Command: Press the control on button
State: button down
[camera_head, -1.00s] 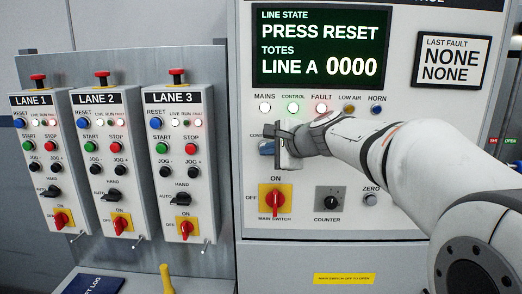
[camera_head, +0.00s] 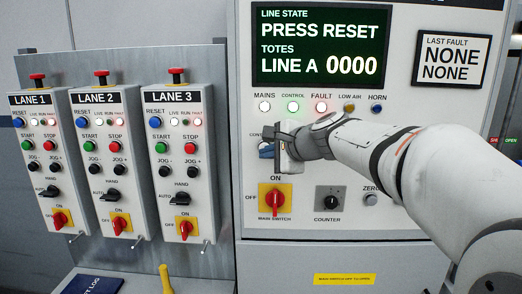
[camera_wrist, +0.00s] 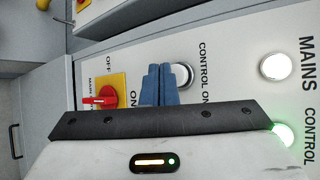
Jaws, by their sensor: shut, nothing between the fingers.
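The control on button (camera_wrist: 184,75) shows in the wrist view as a pale round cap in a dark ring, next to its "CONTROL ON" label. My gripper (camera_wrist: 158,84) has its blue fingers together, empty, and they overlap the button's edge in this view. I cannot tell whether they touch it. In the head view my gripper (camera_head: 266,150) is at the panel, below the lamp row and above the main switch. It hides the button there. The control lamp (camera_head: 293,107) glows green.
The red main switch (camera_head: 275,201) on its yellow plate is just below my gripper. The counter knob (camera_head: 330,199) and zero button (camera_head: 371,199) are to the right. The screen (camera_head: 320,43) reads "PRESS RESET". Three lane boxes (camera_head: 178,98) stand at the left.

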jog(key=s, duration=0.5)
jog(key=shift+a+b, duration=0.1)
jog(key=shift+b, duration=0.25)
dwell(0.5)
